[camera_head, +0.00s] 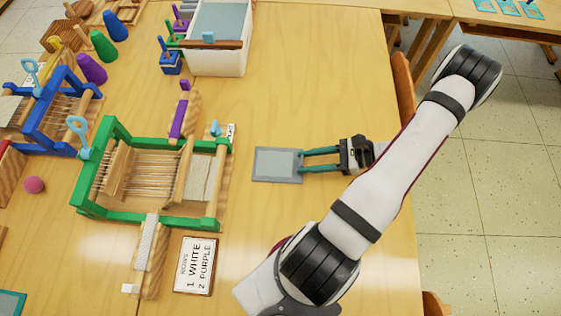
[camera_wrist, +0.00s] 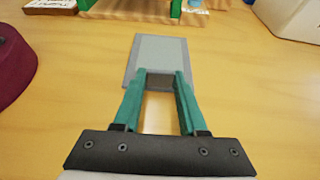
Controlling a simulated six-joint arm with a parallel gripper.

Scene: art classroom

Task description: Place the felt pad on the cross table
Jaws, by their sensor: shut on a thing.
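The felt pad is a flat grey rectangle with a darker grey border (camera_head: 276,165). It lies beyond my fingertips and fills the middle of the wrist view (camera_wrist: 162,50). My gripper (camera_head: 303,163) has teal fingers and is shut on the pad's near edge; the fingertips also show in the wrist view (camera_wrist: 162,75). I cannot tell if the pad touches the wooden table (camera_head: 330,70) or hangs just above it. Another wooden table (camera_head: 475,12), at the top right across a gap, may be the cross table; several light blue cards (camera_head: 510,6) lie on it.
A green loom (camera_head: 97,165) and a recipe card (camera_head: 195,265) stand left of the pad. A blue loom (camera_head: 60,110) is farther left. A white bin (camera_head: 218,55) stands at the back. A chair (camera_head: 403,85) is by the right edge. The table between bin and gripper is clear.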

